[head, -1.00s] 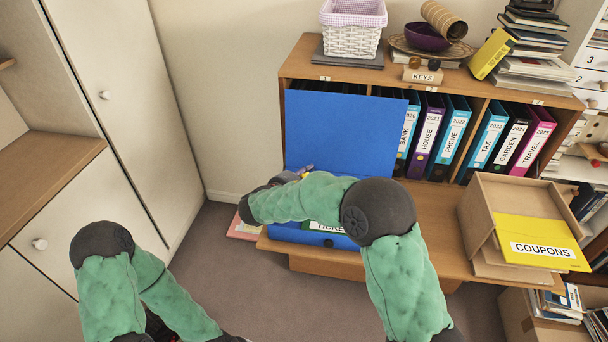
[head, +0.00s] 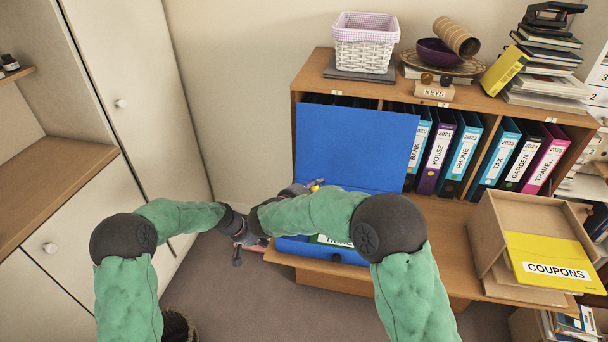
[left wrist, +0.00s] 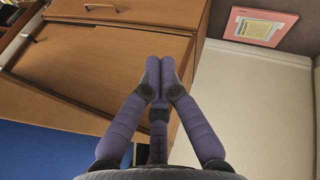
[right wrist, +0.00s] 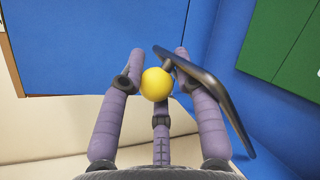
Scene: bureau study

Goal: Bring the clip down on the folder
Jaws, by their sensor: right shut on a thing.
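The blue folder (head: 355,140) lies open on the wooden desk, its cover standing up at the back. A green label sheet shows inside it, partly hidden by my right arm. The clip is a dark curved bar (right wrist: 215,90) with a yellow ball (right wrist: 156,84) at its end; the ball also shows in the head view (head: 316,184). My right gripper (right wrist: 152,75) is shut on the clip at the yellow ball, above the folder. My left gripper (head: 250,240) is left of the folder, near the desk's front left corner; in the left wrist view its fingers (left wrist: 153,75) meet, empty.
Labelled binders (head: 465,155) stand in the shelf behind the desk. A box with a yellow COUPONS folder (head: 550,262) is at the desk's right. A white basket (head: 365,45) sits on the shelf top.

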